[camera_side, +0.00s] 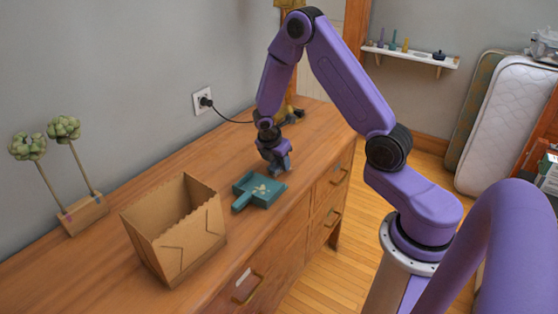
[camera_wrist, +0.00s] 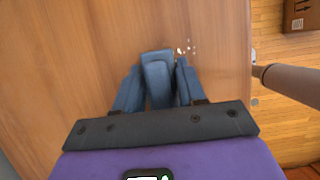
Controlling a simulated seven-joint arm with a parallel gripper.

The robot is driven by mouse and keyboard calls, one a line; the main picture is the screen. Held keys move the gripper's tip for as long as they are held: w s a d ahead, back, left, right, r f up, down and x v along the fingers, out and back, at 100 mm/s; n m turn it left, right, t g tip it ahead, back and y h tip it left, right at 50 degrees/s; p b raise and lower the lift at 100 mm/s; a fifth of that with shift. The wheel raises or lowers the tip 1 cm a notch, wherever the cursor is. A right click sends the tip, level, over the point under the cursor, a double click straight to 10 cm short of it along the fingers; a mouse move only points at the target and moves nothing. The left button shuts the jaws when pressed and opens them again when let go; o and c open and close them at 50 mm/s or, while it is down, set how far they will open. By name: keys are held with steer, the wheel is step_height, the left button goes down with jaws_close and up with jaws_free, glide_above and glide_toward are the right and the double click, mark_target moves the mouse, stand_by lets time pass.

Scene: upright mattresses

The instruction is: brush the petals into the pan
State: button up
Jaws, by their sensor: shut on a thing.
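The teal pan (camera_side: 272,201) lies on the wooden dresser top, its short handle pointing to the lower left. A few pale petals (camera_side: 260,188) show on it in the side view. My gripper (camera_side: 277,163) is low over the dresser, just behind the pan. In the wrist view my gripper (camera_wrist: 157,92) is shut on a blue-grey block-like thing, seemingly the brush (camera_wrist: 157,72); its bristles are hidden. Several small pale petals (camera_wrist: 185,49) lie on bare wood by its far right corner in that view. The pan cannot be made out in the wrist view.
An open cardboard box (camera_side: 175,232) stands left of the pan. A wooden stand (camera_side: 83,215) with two green-topped sticks is further left. A cable runs from a wall socket (camera_side: 203,101) behind my gripper. The dresser's front edge, with drawer handles, is close to the pan.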

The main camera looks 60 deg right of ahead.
steer(key=shift+a+f, duration=0.1)
steer(key=shift+w, duration=0.8)
steer(key=shift+s+d+r, duration=0.15)
steer(key=shift+s+d, duration=0.2)
steer(key=shift+s, duration=0.5)
steer(key=shift+s+d+r, duration=0.1)
steer(key=shift+s+d, duration=0.2)
steer(key=shift+s, duration=0.5)
steer(key=shift+d+f, duration=0.1)
steer(key=shift+d, duration=0.8)
steer(key=shift+a, duration=0.1)
steer(key=shift+a+f, duration=0.1)
steer(key=shift+a, duration=0.7)
